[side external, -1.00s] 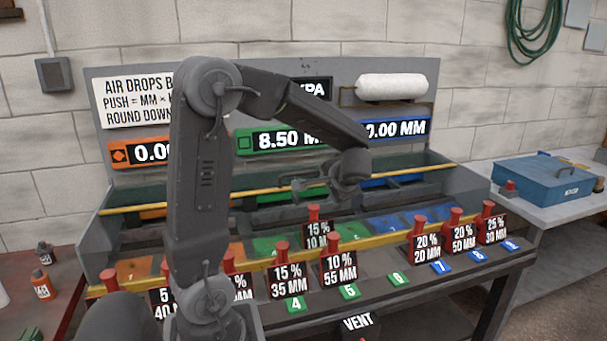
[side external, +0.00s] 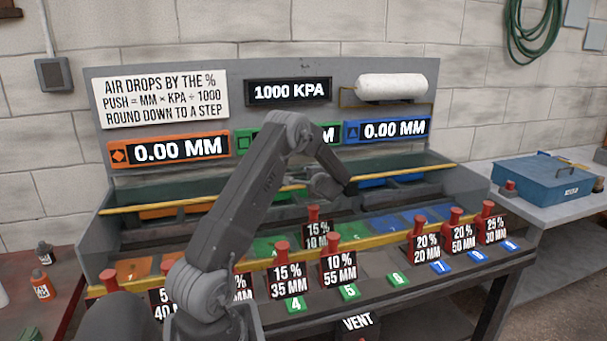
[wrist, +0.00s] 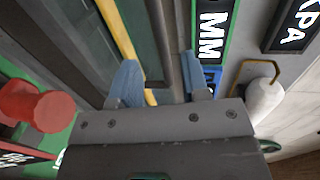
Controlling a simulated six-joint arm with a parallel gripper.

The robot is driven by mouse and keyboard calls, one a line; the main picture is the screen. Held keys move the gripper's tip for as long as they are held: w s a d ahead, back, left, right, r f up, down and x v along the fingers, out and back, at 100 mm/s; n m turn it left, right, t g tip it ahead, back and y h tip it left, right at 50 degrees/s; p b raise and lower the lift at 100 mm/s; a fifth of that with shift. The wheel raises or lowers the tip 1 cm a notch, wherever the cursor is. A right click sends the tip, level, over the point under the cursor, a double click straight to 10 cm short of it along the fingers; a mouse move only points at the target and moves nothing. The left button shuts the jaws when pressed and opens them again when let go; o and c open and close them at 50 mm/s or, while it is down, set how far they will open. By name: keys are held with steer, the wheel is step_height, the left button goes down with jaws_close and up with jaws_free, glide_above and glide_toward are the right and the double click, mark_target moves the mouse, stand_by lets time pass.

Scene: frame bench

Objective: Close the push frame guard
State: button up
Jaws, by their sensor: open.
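The push frame guard appears to be the clear panel with a yellow bar (side external: 420,173) along its top edge, slanting across the back of the long grey trough. The panel looks raised, with the coloured slots in front of it uncovered. My gripper (wrist: 159,60) is open and empty, with two blue fingers. In the wrist view the yellow bar (wrist: 116,28) passes behind the left finger; I cannot tell whether they touch. In the side view my gripper (side external: 322,187) is near the middle of the bar, its fingertips hard to make out.
Red-knobbed plungers with signs (side external: 338,263) stand along the front yellow rail. Behind are a 1000 KPA display (side external: 288,92), orange (side external: 170,149) and blue (side external: 387,130) displays reading 0.00 MM, and a white cylinder (side external: 391,86). A blue box (side external: 548,182) sits right.

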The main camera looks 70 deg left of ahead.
mark_target(304, 173)
steer(key=a, duration=0.2)
steer(key=a+f, duration=0.1)
steer(key=a, duration=0.5)
steer(key=shift+f, duration=0.3)
jaws_close()
